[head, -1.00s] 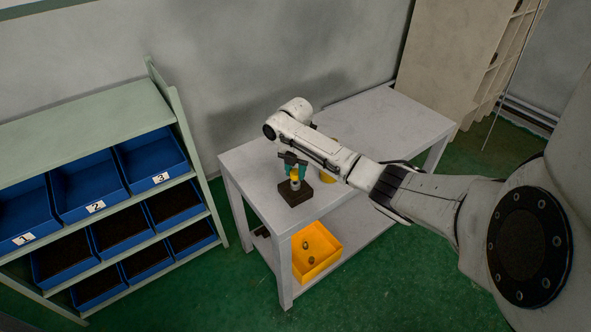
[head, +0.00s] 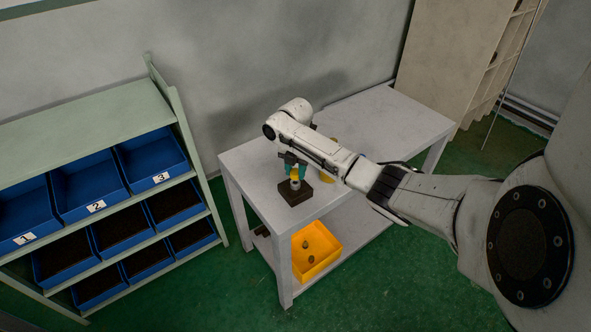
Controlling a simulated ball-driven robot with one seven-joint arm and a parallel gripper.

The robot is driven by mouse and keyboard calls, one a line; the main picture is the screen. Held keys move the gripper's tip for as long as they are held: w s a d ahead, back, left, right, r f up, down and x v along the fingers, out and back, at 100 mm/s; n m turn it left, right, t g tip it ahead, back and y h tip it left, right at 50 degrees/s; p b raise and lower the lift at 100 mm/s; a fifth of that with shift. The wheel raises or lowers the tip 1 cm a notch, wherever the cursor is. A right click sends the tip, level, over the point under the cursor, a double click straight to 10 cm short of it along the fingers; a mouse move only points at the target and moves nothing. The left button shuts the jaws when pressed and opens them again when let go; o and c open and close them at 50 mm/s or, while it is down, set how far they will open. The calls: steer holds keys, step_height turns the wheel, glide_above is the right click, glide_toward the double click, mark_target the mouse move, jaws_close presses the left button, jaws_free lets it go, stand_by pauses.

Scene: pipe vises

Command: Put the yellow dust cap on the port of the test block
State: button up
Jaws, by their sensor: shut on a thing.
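The test block (head: 297,196) is a dark square block near the left end of the grey table, with a pale upright port (head: 295,184) on top. My gripper (head: 295,170), with teal fingers, points down right above the port and is shut on the yellow dust cap (head: 295,175). The cap is at the port's top. At this size I cannot tell whether it is seated on the port or just touching it.
Another yellow thing (head: 328,177) stands on the table (head: 390,123) behind my arm, partly hidden. A yellow bin (head: 330,258) with small round items is on the lower shelf. A rack with blue bins (head: 150,163) stands at left. The table's right part is clear.

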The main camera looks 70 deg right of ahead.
mark_target(295, 172)
steer(key=shift+f+b, duration=0.8)
steer(key=shift+f, duration=0.6)
stand_by(0.6)
steer(key=o, duration=1.1)
steer(key=shift+r, duration=0.1)
step_height(295, 172, up, 11)
steer(key=shift+f, duration=0.1)
